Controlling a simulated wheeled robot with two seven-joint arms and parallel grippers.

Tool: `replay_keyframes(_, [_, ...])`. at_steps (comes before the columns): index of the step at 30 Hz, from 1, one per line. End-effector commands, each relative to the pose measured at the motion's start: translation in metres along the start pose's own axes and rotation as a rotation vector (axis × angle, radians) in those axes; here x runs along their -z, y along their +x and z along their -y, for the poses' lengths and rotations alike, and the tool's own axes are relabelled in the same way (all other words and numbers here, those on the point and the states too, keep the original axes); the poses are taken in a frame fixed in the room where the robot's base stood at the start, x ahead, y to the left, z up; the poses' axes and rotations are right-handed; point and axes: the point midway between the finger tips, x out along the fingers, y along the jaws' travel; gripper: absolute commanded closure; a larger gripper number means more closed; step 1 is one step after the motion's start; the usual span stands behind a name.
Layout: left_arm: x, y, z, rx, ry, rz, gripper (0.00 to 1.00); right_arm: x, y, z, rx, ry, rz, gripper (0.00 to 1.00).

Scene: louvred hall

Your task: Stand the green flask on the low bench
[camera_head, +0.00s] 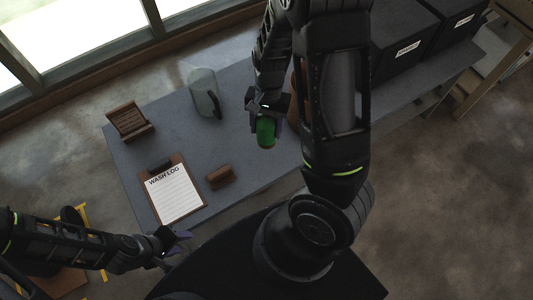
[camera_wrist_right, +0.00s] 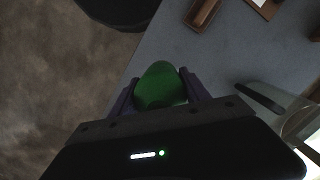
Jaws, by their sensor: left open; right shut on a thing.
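The green flask (camera_head: 265,132) is in my right gripper (camera_head: 264,112), over the grey table. In the right wrist view the flask (camera_wrist_right: 160,86) sits between the two purple fingers of the right gripper (camera_wrist_right: 160,92), which are shut on it. I cannot tell whether its base touches the table. My left gripper (camera_head: 172,242) is open and empty, at the lower left, off the near left corner of the table. I cannot pick out the low bench with certainty.
A brown thing behind my right arm is mostly hidden. A wooden frame (camera_head: 490,75) stands at the right.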

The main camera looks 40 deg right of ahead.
Motion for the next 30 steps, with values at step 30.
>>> replay_keyframes(30, [0.0,0.016,0.006,0.0,0.0,-0.001,0.57,0.013,0.087,0.0,-0.003,-0.002,0.003,1.0])
